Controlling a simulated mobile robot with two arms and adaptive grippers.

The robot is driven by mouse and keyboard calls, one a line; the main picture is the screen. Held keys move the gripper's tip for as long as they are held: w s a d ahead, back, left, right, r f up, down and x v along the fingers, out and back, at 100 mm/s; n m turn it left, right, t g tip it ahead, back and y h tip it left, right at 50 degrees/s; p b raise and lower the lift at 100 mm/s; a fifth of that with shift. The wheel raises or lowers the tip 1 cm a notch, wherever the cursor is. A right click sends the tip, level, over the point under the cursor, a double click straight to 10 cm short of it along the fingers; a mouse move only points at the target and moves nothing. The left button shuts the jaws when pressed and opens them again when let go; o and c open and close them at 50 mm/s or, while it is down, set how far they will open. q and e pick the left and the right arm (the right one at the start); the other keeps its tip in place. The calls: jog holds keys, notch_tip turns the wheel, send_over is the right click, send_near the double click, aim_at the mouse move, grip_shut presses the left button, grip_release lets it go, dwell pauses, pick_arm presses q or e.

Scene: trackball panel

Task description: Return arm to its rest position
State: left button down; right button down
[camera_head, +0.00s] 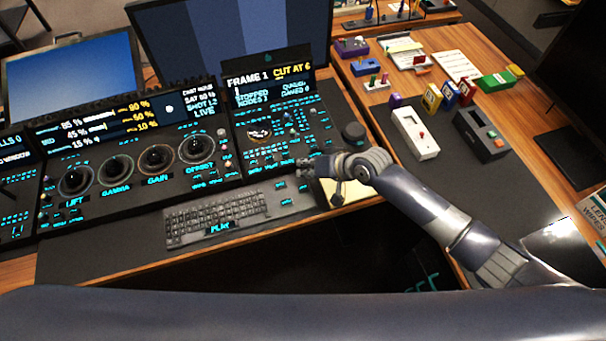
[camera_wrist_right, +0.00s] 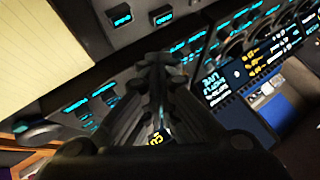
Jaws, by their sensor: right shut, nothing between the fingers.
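My right arm reaches in from the lower right in the head view. Its gripper (camera_head: 308,167) is over the right part of the black control panel (camera_head: 150,130), just beyond the yellow pad (camera_head: 345,192). In the right wrist view the gripper (camera_wrist_right: 152,62) has its fingers together with nothing between them, above lit blue keys. I cannot tell whether the fingertips touch the panel. My left gripper does not show. A dark arm link of mine crosses the bottom of the head view.
The panel carries several trackballs (camera_head: 157,159) and a keyboard (camera_head: 215,215) in front. A black knob (camera_head: 353,134) stands close to my right wrist. A white box (camera_head: 414,133) and a black box (camera_head: 480,134) stand on the right desk. A monitor (camera_head: 220,40) stands behind.

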jog(key=s+r+n+h, duration=0.1)
jog(key=s+r+n, duration=0.1)
jog(key=s, duration=1)
jog(key=s+d+r+m+g+h, duration=0.1)
jog(key=s+d+r+h, duration=0.15)
jog(key=s+d, duration=0.65)
jog(key=s+d+r+m+g+h, duration=0.1)
jog(key=s+d+h, duration=0.4)
jog(key=d, duration=0.6)
notch_tip(320, 180, down, 28)
jog(key=s+g+y+b, duration=0.1)
jog(key=s+b, duration=0.1)
jog(key=s+d+f+g+b, duration=0.1)
jog(key=s+d+f+b, duration=0.1)
jog(key=s+f, duration=1.5)
notch_tip(320, 180, down, 3)
jog(key=shift+s+d+r+n+b, duration=0.1)
jog(key=shift+s+d+n+b, duration=0.2)
jog(key=shift+s+d+b, duration=0.1)
